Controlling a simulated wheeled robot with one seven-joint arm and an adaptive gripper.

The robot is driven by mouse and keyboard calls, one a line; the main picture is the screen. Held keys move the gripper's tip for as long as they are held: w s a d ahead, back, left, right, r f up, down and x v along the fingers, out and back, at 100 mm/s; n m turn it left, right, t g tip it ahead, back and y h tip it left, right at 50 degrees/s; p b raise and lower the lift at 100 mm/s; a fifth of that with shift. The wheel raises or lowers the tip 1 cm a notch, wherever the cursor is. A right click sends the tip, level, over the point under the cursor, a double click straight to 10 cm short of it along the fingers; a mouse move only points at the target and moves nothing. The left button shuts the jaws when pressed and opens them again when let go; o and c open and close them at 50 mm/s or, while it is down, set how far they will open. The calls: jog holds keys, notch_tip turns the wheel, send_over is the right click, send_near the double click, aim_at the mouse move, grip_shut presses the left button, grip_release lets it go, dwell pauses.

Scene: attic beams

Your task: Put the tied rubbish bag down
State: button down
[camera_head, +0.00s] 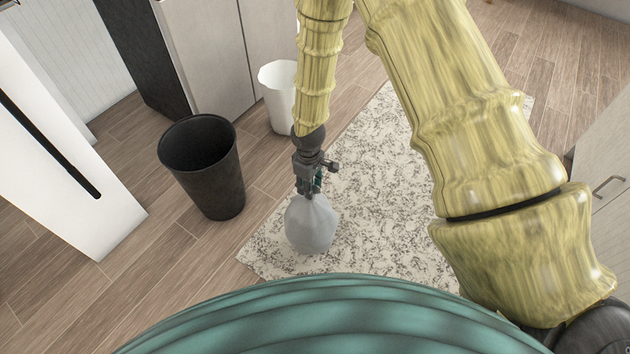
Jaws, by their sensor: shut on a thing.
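The tied rubbish bag (311,226) is light grey and rounded, with a gathered neck at its top. My gripper (310,188) points down and is shut on the neck of the bag. The bag hangs upright below it, seen against the speckled rug near its left edge. I cannot tell whether the bag's underside touches the rug. The fingertips are small in this view and partly merge with the bag's neck.
A black bin (205,170) stands on the wooden floor left of the bag. A white bin (279,97) stands behind, by the cabinets (215,50). The speckled rug (375,170) is clear around the bag. A white panel with a dark slot (60,150) is at far left.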

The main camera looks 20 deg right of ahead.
jog(key=shift+w+d+f+b, duration=0.45)
jog(key=shift+w+d+f, duration=0.3)
jog(key=shift+w+f, duration=0.25)
jog(key=shift+w+d+f+b, duration=0.45)
jog(key=shift+w+d+f, duration=0.25)
jog(key=shift+w+f, duration=0.3)
jog(key=c, duration=1.1)
grip_release()
jog(key=shift+f, duration=0.1)
jog(key=shift+o, duration=0.2)
notch_tip(320, 180, up, 12)
jog(key=p, duration=0.3)
jog(key=s+a+f+m+y, duration=0.1)
jog(key=s+f+m, duration=0.1)
jog(key=s+f, duration=0.55)
jog(key=s+f+m, duration=0.2)
jog(key=s+f, duration=0.2)
jog(key=s, duration=0.7)
jog(key=s+d+f+m, duration=0.1)
jog(key=s+d+m, duration=0.1)
jog(key=s, duration=0.7)
jog(key=s+d+f+m+h, duration=0.1)
jog(key=s+d+m, duration=0.1)
jog(key=s, duration=0.7)
jog(key=shift+s+f, duration=0.15)
jog(key=shift+f, duration=0.2)
